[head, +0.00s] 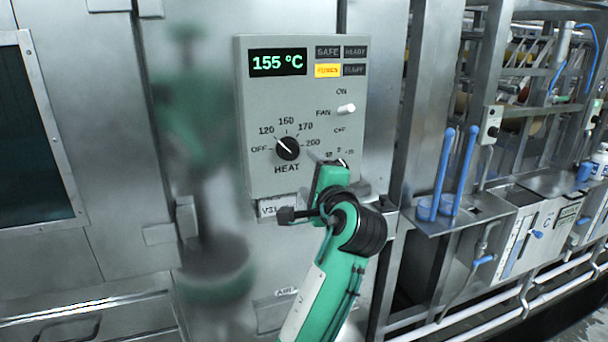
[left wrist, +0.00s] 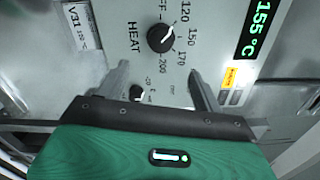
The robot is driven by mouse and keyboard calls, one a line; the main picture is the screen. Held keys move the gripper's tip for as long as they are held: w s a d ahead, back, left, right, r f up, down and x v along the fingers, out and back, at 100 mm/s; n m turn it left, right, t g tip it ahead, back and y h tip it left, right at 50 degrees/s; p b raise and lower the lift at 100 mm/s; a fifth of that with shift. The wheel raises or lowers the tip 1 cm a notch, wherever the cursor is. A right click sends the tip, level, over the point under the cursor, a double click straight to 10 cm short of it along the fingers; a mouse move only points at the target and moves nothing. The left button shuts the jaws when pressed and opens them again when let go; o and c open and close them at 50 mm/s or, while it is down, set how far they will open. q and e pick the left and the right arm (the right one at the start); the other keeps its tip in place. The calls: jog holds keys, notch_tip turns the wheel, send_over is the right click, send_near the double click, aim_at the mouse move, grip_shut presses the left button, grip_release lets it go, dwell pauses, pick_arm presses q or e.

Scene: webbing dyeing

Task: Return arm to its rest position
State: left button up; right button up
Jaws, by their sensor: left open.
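My left arm (head: 325,285), green with black joints, reaches up to the lower right of a grey control panel (head: 258,105). My left gripper (head: 328,166) is in front of that corner, partly hidden by its own wrist. In the left wrist view its two fingers (left wrist: 160,76) are spread apart with nothing held, facing the panel. A small dark knob (left wrist: 137,92) shows between them; I cannot tell whether they touch it. The HEAT knob (head: 288,148) is clear of the fingers, its white mark pointing up-left; it also shows in the left wrist view (left wrist: 161,38).
The display (head: 278,62) reads 155 °C, and a yellow indicator (head: 328,70) is lit. A white FAN switch (head: 346,109) sticks out above the gripper. Blue-handled tools (head: 451,170) stand on a metal shelf to the right. A windowed metal door (head: 85,120) is at left.

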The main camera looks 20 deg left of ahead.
pick_arm(q)
jog(key=shift+s+d, duration=0.2)
jog(key=shift+s, duration=0.15)
